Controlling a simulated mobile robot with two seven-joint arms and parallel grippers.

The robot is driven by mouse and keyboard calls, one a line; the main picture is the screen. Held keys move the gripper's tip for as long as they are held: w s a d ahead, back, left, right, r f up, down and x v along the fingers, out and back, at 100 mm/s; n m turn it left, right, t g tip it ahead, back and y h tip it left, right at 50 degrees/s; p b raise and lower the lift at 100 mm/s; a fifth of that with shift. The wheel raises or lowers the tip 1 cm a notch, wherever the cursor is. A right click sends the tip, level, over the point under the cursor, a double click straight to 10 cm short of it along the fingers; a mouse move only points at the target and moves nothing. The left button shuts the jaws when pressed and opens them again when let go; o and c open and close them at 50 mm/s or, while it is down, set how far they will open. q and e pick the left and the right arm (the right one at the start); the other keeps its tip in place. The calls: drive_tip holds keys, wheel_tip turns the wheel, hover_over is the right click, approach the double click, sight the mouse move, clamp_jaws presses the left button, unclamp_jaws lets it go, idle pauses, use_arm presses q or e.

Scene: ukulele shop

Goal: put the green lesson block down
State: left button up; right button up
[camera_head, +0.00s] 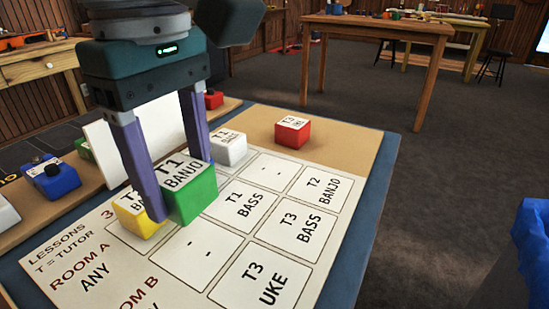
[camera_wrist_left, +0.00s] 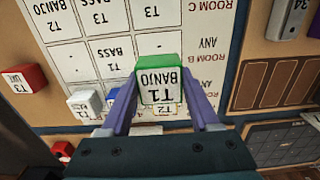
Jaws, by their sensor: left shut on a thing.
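The green lesson block (camera_head: 196,194), with a white top reading "T1 BANJO", is between the fingers of my left gripper (camera_head: 180,186). The gripper is shut on it. In the left wrist view the green block (camera_wrist_left: 158,66) sits between both purple fingers (camera_wrist_left: 160,106). It is over the white lesson board (camera_head: 198,254), beside a yellow block (camera_head: 138,222) partly hidden by a finger. I cannot tell whether the green block touches the board. My right gripper is not in view.
A white block (camera_head: 230,147) stands at the board's far edge. A red "T3" block (camera_head: 291,133) sits on the tan strip beyond. A blue block with a black knob (camera_head: 52,178) is at left. Several printed cells at the board's right are clear.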

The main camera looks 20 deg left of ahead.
sight(176, 170)
use_arm(q)
wheel_tip(176, 170, down, 7)
drive_tip(key=shift+r+b, duration=0.1)
drive_tip(key=shift+b, duration=0.35)
drive_tip(key=shift+f+b, duration=0.25)
drive_tip(key=shift+b, duration=0.05)
drive_tip(key=o, duration=1.4)
drive_tip(key=shift+r, duration=0.15)
drive_tip(key=shift+r+p, duration=0.25)
drive_tip(key=shift+p, duration=0.2)
wheel_tip(176, 170, up, 12)
drive_tip(key=shift+f+p, duration=0.1)
drive_tip(key=shift+p, duration=0.6)
